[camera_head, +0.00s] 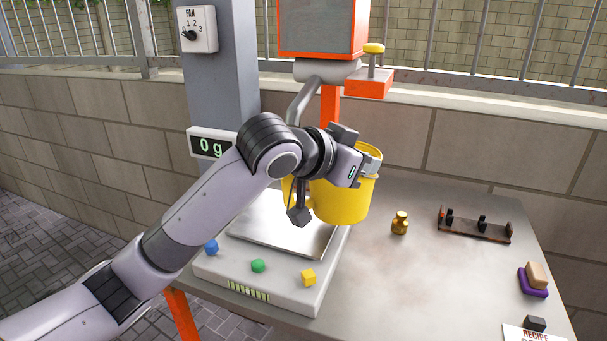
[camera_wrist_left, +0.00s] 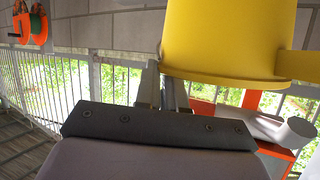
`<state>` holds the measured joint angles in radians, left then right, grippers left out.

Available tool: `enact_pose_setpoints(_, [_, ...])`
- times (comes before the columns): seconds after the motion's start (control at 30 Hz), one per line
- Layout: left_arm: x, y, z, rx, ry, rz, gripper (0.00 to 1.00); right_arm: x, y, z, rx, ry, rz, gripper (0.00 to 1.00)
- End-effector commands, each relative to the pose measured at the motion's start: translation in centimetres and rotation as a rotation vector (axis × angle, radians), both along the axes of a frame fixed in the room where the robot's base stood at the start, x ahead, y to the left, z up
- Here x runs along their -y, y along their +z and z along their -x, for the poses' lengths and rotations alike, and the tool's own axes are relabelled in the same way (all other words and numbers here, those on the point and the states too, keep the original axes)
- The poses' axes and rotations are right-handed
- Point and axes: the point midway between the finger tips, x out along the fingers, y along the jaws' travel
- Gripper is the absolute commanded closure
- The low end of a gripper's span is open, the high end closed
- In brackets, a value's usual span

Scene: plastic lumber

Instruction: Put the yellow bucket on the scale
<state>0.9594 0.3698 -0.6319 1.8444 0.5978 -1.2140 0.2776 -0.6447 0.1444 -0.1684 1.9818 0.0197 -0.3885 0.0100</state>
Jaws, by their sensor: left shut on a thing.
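The yellow bucket (camera_head: 342,206) hangs roughly upright, held by my left gripper (camera_head: 370,160) near its rim. In the head view it is over the right side of the scale's metal plate (camera_head: 262,238), apparently clear of it. The bucket (camera_wrist_left: 225,45) also fills the upper right of the left wrist view, beside the gripper's fingers (camera_wrist_left: 165,92). The scale (camera_head: 225,270) sits on the table's left part, and its display (camera_head: 210,145) reads 0 g. My left arm hides part of the plate and part of the bucket. My right gripper is not in view.
A brass weight (camera_head: 400,223), a dark rack (camera_head: 475,226) and a purple-and-tan block (camera_head: 534,281) stand to the right. An orange machine (camera_head: 329,105) stands behind the bucket.

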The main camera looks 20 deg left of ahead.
Motion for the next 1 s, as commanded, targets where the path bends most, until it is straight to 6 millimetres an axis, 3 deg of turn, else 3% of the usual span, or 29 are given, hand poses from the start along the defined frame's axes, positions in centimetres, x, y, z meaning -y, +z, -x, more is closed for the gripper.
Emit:
enact_pose_setpoints(0.1, [-3.4, 0.0, -0.2, 0.001, 0.006, -0.003, 1.0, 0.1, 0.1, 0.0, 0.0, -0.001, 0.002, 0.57])
enact_pose_setpoints(0.3, [-7.4, 0.0, -0.2, 0.001, 0.003, -0.001, 1.0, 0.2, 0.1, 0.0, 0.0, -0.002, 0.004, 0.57])
enact_pose_setpoints(0.6, [-9.8, 0.0, -0.4, 0.001, 0.003, -0.001, 1.0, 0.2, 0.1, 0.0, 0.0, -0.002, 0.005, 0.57])
enact_pose_setpoints(0.8, [-9.7, -3.2, -0.3, -0.002, 0.0, 0.001, 1.0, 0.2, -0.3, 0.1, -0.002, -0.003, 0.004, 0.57])
enact_pose_setpoints(1.0, [-9.7, -3.5, -0.3, 0.001, 0.0, 0.001, 1.0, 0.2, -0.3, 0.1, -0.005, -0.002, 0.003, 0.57])
